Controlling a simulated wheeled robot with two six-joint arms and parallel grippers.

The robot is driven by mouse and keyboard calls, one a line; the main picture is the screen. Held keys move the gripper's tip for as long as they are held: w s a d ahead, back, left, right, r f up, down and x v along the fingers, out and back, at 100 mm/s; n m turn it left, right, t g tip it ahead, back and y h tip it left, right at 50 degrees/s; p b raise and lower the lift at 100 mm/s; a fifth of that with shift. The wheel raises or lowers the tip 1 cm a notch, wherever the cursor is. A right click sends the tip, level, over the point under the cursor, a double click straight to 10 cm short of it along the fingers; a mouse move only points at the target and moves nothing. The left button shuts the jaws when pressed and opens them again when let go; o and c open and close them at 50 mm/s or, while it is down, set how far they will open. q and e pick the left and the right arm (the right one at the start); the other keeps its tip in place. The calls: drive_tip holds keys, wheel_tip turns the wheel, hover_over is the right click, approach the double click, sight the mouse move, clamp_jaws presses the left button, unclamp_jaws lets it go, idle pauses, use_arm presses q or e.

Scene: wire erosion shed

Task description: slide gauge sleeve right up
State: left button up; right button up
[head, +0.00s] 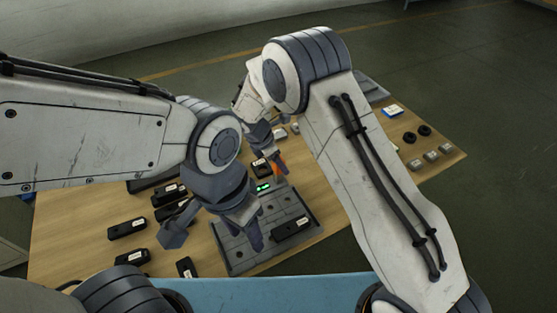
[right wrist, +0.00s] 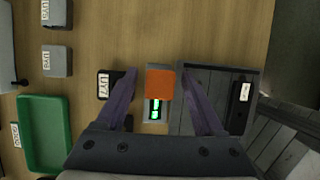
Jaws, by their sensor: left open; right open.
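The gauge (right wrist: 156,113) is a small pale block with a dark window showing green marks. Its orange sleeve (right wrist: 160,82) covers the end above the window in the right wrist view. In the head view the gauge's green display (head: 263,187) shows at the back of the grey plate, with the sleeve (head: 282,169) partly hidden. My right gripper (right wrist: 160,75) is open, one finger on each side of the sleeve, with gaps visible on both sides. My left gripper (head: 213,238) is open and empty over the plate's left edge.
The grey slotted plate (head: 240,258) carries a black labelled block (head: 291,228). Several black labelled blocks lie on the wooden table to its left. A black block (right wrist: 104,78) lies left of the gauge. A green tray (right wrist: 46,170) and grey blocks (right wrist: 57,62) stand farther left.

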clamp_jaws()
idle(1.4)
